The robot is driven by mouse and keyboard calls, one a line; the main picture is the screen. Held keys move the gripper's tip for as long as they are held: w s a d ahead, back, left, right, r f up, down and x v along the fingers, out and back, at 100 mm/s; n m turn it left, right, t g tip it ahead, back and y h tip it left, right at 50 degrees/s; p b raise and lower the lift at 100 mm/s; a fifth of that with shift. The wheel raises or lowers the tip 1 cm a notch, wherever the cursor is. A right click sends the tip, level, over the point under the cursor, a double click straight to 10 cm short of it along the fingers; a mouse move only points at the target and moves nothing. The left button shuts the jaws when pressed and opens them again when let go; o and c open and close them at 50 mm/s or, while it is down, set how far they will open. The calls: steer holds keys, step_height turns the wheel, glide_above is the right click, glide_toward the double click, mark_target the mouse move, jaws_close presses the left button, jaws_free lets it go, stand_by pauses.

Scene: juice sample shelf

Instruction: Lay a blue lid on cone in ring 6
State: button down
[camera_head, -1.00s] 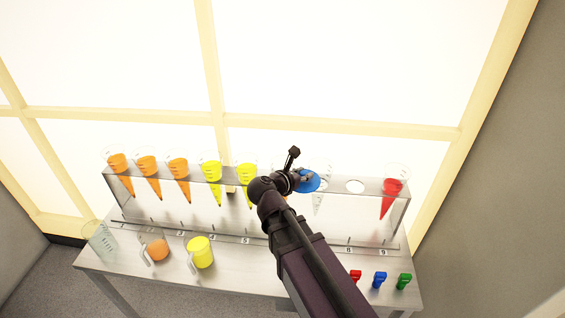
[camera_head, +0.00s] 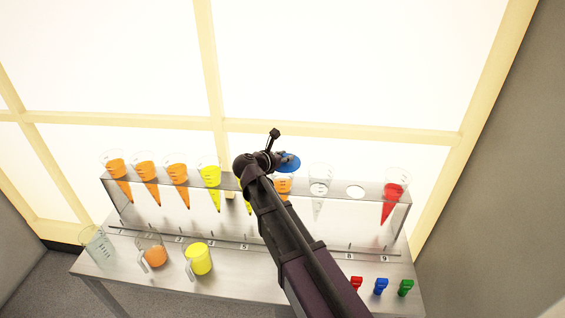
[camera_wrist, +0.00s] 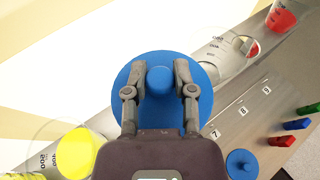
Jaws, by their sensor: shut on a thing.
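My gripper (camera_wrist: 158,82) is shut on the knob of a blue lid (camera_wrist: 160,112), a round flat disc. In the head view the lid (camera_head: 290,163) is tilted and sits above an orange-filled cone (camera_head: 283,186), sixth from the left on the shelf. The lid looks apart from the cone's rim there. My wrist hides part of this cone and of the yellow cone (camera_head: 242,183) to its left. In the wrist view the lid and gripper cover the cone beneath, so how well they line up cannot be told.
A clear cone (camera_head: 319,187) stands to the right, then an empty ring (camera_head: 355,191) and a red cone (camera_head: 390,206). Another blue lid (camera_wrist: 242,163) lies on the table. Jugs (camera_head: 199,259) stand front left; small red, blue (camera_head: 381,286) and green items front right.

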steer(key=shift+w+a, duration=0.3)
steer(key=shift+w, duration=0.25)
steer(key=shift+w+a+f, duration=0.1)
steer(key=shift+w+a, duration=0.1)
steer(key=shift+w, duration=0.2)
steer(key=shift+w+a+f+b, duration=0.1)
steer(key=shift+w+f+b, duration=0.15)
steer(key=shift+b, duration=0.05)
steer(key=shift+s+f+b, duration=0.1)
steer(key=shift+f+b, duration=1.45)
steer(key=shift+f, duration=0.2)
steer(key=shift+c, duration=2.2)
jaws_free()
steer(key=shift+r, duration=0.1)
steer(key=shift+r, duration=0.15)
